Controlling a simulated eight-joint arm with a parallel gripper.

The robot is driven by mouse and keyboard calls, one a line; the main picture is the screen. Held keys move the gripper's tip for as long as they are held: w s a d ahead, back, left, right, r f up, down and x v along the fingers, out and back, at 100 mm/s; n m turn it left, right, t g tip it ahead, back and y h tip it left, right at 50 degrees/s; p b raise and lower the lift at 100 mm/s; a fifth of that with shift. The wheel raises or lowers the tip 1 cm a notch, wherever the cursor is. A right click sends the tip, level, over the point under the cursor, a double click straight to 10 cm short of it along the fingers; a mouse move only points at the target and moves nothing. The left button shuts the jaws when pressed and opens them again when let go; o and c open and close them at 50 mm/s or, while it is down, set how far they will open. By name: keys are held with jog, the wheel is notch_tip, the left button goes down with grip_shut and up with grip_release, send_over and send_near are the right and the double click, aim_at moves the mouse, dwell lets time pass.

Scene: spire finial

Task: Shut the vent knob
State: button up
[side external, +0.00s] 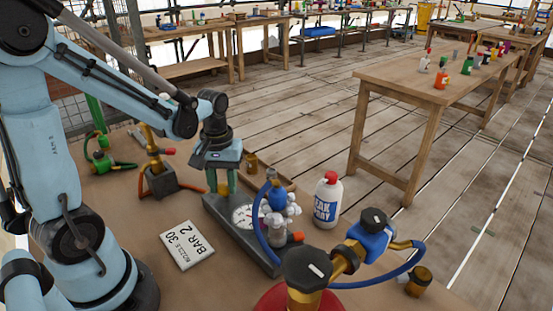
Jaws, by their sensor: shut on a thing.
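My gripper (222,186) points down over the back left end of a dark grey gauge block (262,256). Its fingers are shut on a small part on top of the block, which seems to be the vent knob; the fingers mostly hide it. Yellow and green show at the fingers. The block carries a round white dial (243,216). A blue and white fitting (277,200) with a blue hose stands at the right of the dial, apart from my gripper.
A white leak spray bottle (327,200) stands right of the block. A blue regulator (369,237) and a black-topped red cylinder (300,297) are in front. A white card (187,244) lies left. A brass torch stand (160,178) is behind left.

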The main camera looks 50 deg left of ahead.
aim_at(222, 187)
jog(key=m, duration=0.6)
jog(key=shift+a, duration=0.1)
jog(key=m, duration=0.5)
jog(key=shift+a+m, duration=0.1)
jog(key=shift+m, duration=0.3)
dwell(0.4)
jog(key=o, duration=1.1)
jog(key=shift+c, duration=0.2)
jog(key=shift+r, duration=0.1)
notch_tip(222, 187, up, 12)
